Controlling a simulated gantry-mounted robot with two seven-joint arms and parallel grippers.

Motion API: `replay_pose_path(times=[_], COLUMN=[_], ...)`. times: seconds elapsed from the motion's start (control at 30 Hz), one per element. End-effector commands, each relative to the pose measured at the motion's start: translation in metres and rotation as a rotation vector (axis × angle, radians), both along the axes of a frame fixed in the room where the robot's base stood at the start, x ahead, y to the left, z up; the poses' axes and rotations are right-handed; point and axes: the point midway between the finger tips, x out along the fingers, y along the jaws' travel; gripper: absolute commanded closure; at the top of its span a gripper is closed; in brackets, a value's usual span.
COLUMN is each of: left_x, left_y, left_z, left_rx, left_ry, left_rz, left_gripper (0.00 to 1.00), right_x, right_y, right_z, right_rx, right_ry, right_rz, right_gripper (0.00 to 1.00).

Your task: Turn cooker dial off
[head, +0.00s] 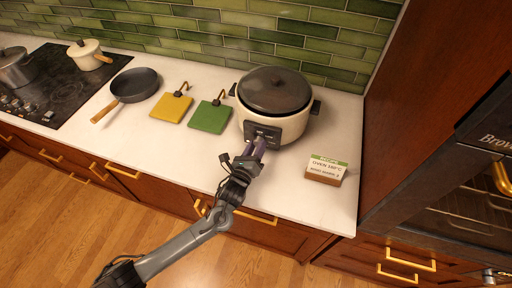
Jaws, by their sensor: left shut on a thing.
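The cooker (290,124) is a cream round pot with a dark lid (273,90) and side handles. It stands on the white counter near its back right. A dark control panel (252,130) is on its front. My left gripper (259,143) is at this panel, its fingers shut on the dial. The dial itself is hidden behind the fingers, so its setting cannot be read.
A recipe card on a wooden stand (325,169) sits right of the cooker. Green (210,118) and yellow (172,107) boards and a frying pan (134,85) lie to the left, then a black hob (62,88) with pots. A tall oven cabinet (425,110) bounds the right side.

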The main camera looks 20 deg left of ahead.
Motion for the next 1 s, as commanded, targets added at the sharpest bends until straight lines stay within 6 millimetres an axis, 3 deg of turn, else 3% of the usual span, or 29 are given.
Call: replay_pose_path(times=[0.37,1.0], left_x=[0.000,0.000], left_y=[-0.001,-0.002], left_z=[0.001,0.001], left_rx=[-0.090,-0.621], left_ry=[-0.005,-0.031], left_rz=[0.000,0.001], left_gripper=[0.93,0.93], right_x=[0.000,0.000], right_y=[-0.002,-0.002], right_z=[0.005,0.022], right_rx=[-0.007,-0.007], right_ry=[0.000,0.000], right_rz=[0.004,0.004], right_gripper=[0.57,0.57])
